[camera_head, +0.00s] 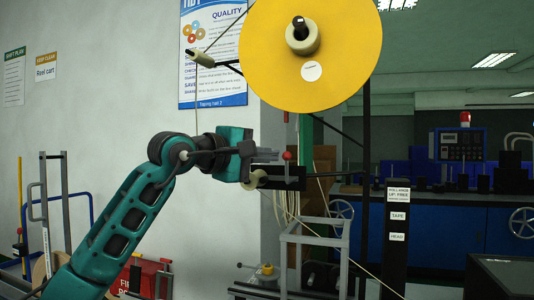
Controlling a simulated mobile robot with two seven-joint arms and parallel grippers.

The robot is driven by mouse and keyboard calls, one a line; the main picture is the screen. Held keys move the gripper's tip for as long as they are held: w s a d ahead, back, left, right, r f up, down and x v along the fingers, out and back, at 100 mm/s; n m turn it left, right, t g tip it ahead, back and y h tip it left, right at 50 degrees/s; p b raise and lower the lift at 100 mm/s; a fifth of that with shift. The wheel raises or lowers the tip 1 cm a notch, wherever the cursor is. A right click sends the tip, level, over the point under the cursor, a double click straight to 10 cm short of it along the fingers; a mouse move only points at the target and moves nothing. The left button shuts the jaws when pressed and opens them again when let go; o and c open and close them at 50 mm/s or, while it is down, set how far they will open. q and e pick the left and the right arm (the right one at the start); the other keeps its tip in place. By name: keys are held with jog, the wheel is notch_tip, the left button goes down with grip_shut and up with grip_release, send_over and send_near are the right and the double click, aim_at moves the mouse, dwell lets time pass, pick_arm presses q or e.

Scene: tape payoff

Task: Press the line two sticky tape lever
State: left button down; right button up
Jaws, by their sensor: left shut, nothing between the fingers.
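A large yellow tape reel (345,60) hangs on a spindle at the top middle. A pale roller (254,180) sits at the block's left end. My left arm comes up from the lower left. The lever's lower part is hard to make out. My right gripper is not in view.
A dark post (396,250) with white labels, including "TAPE" and "HEAD", stands right of the reel. A grey frame (315,240) stands below the block. A guide roller (201,58) sticks out left of the reel. Blue cabinets and a control panel (460,146) stand behind.

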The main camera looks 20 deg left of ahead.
pick_arm(q)
jog(key=shift+d, duration=0.15)
dwell(0.3)
jog(key=shift+d+r+m+y+p, duration=0.1)
jog(key=shift+d+m+y+p, duration=0.15)
jog(key=shift+p, duration=0.2)
